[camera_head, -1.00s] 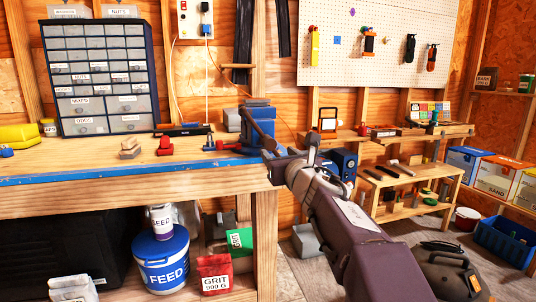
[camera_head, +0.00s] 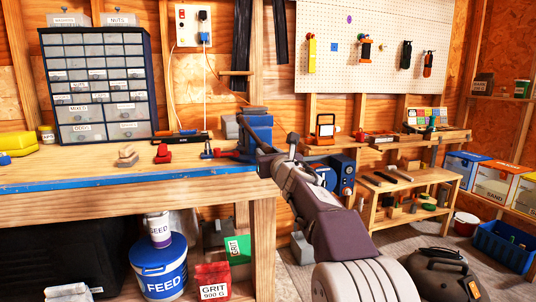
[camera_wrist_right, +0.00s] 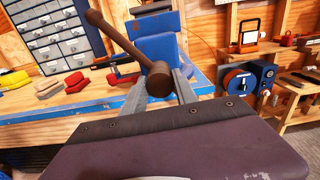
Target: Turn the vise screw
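The blue vise (camera_head: 257,122) stands on the right end of the workbench (camera_head: 120,184). In the right wrist view its blue body (camera_wrist_right: 158,48) is straight ahead. A dark brown bar handle (camera_wrist_right: 118,36) slants from the upper left down to a rounded brown screw end (camera_wrist_right: 158,78). My right gripper (camera_head: 270,160) is at the front of the vise. In the wrist view its two grey fingers (camera_wrist_right: 160,88) lie on either side of the rounded end and appear to touch it. The arm hides part of the handle's lower side. My left gripper is not in view.
Red blocks (camera_head: 162,154) and a wooden block (camera_head: 127,158) lie on the bench left of the vise. A drawer cabinet (camera_head: 100,82) stands behind. A blue machine (camera_head: 344,175) is right of the bench corner. A black round-bodied item (camera_head: 442,272) lies on the floor at right.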

